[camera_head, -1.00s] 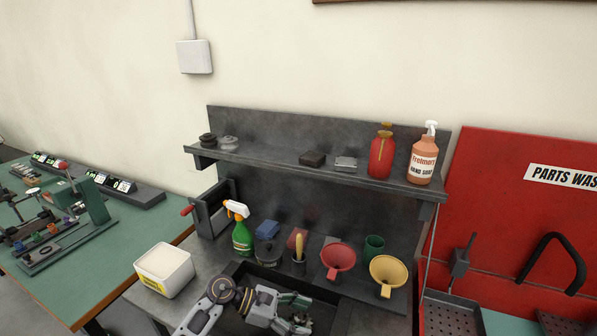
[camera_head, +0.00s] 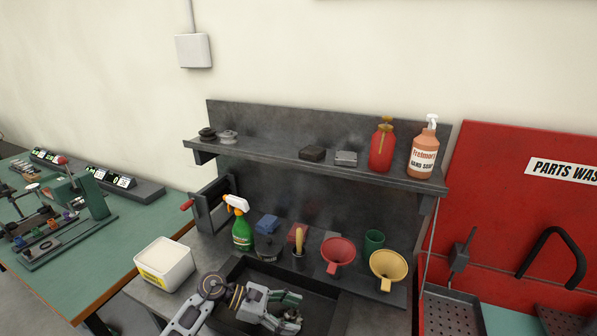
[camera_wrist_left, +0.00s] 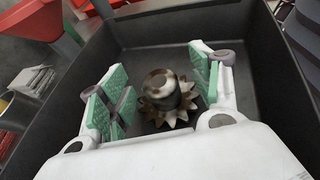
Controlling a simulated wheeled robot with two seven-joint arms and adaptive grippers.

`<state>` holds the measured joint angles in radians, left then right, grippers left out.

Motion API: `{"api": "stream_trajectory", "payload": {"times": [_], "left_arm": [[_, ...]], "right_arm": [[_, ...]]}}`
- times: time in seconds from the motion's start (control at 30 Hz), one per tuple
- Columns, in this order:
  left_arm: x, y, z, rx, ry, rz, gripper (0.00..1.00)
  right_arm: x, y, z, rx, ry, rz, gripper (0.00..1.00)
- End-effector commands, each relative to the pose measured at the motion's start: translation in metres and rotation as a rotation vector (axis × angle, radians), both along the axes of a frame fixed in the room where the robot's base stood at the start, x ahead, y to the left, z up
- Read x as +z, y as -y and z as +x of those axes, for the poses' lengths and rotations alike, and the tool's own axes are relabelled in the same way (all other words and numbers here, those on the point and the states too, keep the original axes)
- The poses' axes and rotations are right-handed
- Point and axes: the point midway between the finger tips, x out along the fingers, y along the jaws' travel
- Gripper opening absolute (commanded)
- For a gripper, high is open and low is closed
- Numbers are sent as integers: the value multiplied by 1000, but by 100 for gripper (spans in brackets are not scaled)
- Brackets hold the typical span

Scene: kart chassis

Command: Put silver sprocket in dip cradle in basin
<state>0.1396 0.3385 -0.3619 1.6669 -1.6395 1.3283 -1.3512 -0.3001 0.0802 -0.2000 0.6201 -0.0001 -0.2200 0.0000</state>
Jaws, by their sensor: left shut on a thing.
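My left gripper (camera_head: 289,309) reaches down over the black basin (camera_head: 325,303). In the left wrist view the same gripper (camera_wrist_left: 158,92) has its green-padded fingers on either side of a silver sprocket (camera_wrist_left: 168,98). The sprocket has pointed teeth and a round hub with brownish dark patches, and the gripper is shut on it. The sprocket is inside the basin's walls (camera_wrist_left: 252,62); I cannot tell whether it touches the floor. I cannot make out the dip cradle. My right gripper is not in view.
Behind the basin stand a green spray bottle (camera_head: 242,235), a red funnel (camera_head: 338,252) and a yellow funnel (camera_head: 388,266). A white tub (camera_head: 164,264) stands left of it. A shelf (camera_head: 290,158) overhangs the back. A red parts washer (camera_head: 500,225) is at right.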

Motion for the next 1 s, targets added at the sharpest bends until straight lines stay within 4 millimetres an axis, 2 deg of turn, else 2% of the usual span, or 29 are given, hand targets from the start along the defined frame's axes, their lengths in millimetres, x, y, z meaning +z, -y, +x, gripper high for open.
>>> {"api": "stream_trajectory", "payload": {"times": [0.47, 1.0], "left_arm": [[6, 0, 1, 1, 1, 0, 36], [66, 0, 0, -1, 3, 0, 36]], "right_arm": [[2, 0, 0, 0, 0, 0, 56], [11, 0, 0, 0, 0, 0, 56]]}}
